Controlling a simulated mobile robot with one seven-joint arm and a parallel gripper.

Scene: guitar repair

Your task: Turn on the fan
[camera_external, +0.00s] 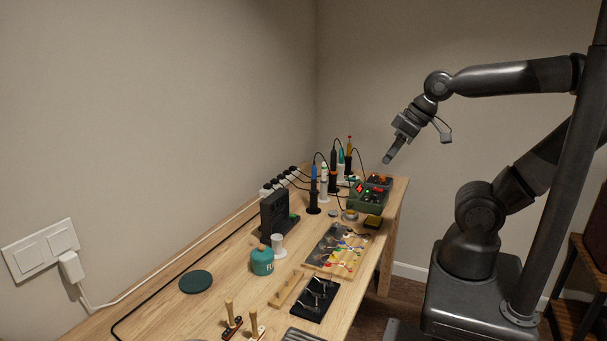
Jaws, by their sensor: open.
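A black upright box-shaped unit (274,215), which looks like the fan, stands on the wooden workbench near the wall. A small green spot shows at its right side, but I cannot tell whether it is a switch. I cannot tell whether the fan is running. My gripper (388,159) hangs in the air above the far right part of the bench, pointing down and left. It is open and appears empty. It is well apart from the fan, to its right and higher.
Soldering stations (368,198) with several irons stand at the bench's far end, beside a power strip with plugs. A parts tray (338,252), a teal jar (262,261), a white spool (279,248) and a black tool block (316,299) lie nearer. Air above the bench is clear.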

